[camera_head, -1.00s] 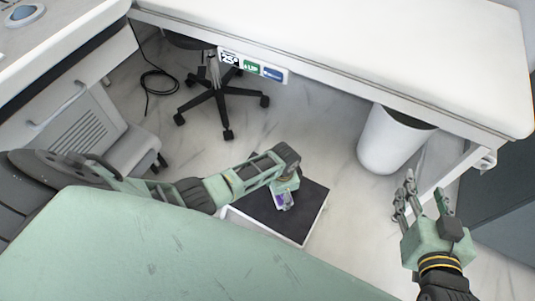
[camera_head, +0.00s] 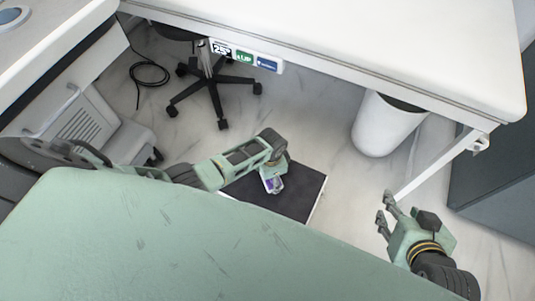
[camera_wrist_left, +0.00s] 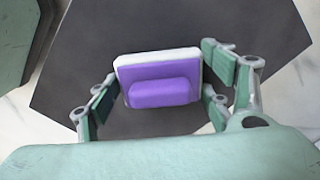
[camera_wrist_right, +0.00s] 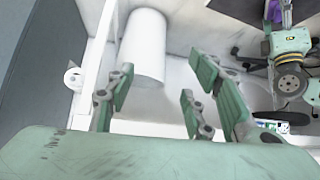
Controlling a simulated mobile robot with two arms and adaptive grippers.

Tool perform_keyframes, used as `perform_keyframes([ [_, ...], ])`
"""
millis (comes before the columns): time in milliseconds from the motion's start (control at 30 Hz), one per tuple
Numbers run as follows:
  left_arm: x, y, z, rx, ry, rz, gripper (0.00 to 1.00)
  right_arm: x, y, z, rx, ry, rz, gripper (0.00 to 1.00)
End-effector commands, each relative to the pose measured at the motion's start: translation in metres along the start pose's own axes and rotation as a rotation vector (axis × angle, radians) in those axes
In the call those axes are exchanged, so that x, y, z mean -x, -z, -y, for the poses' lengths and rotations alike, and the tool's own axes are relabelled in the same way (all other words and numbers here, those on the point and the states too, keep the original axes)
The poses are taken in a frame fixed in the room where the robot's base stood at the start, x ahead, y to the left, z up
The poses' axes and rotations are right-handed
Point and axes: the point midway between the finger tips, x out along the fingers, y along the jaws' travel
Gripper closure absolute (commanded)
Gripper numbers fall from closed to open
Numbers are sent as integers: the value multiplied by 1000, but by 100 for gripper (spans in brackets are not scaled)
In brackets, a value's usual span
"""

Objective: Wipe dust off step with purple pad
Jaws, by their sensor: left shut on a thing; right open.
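The step (camera_head: 305,190) is a low box with a dark top and white edge on the floor; my green body hides its near side. The purple pad (camera_wrist_left: 160,88) has a white backing and a raised purple grip. My left gripper (camera_head: 273,184) is shut on the pad, its fingers on either side of it, over the dark top. Whether the pad touches the top I cannot tell. No dust can be made out. My right gripper (camera_head: 384,210) is open and empty, above the floor right of the step; its spread fingers show in the right wrist view (camera_wrist_right: 160,80).
A white bin (camera_head: 385,128) stands behind the step, under the white desk (camera_head: 330,35). A wheeled chair base (camera_head: 215,95) and a black cable (camera_head: 150,73) are at the back left. A grey cabinet (camera_head: 495,180) is at the right. Floor between step and bin is clear.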

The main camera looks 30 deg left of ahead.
Motion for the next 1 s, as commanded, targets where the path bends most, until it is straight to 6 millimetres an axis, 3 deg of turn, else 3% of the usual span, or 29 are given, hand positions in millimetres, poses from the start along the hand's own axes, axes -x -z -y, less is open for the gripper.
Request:
perform_keyframes([
  [133,17,0,-1,-3,2,-4,51,4,-12,-2,-1,-3,58,52],
  [1000,30,-2,-2,1,1,0,51,38,-85,-10,-11,-21,397,52],
])
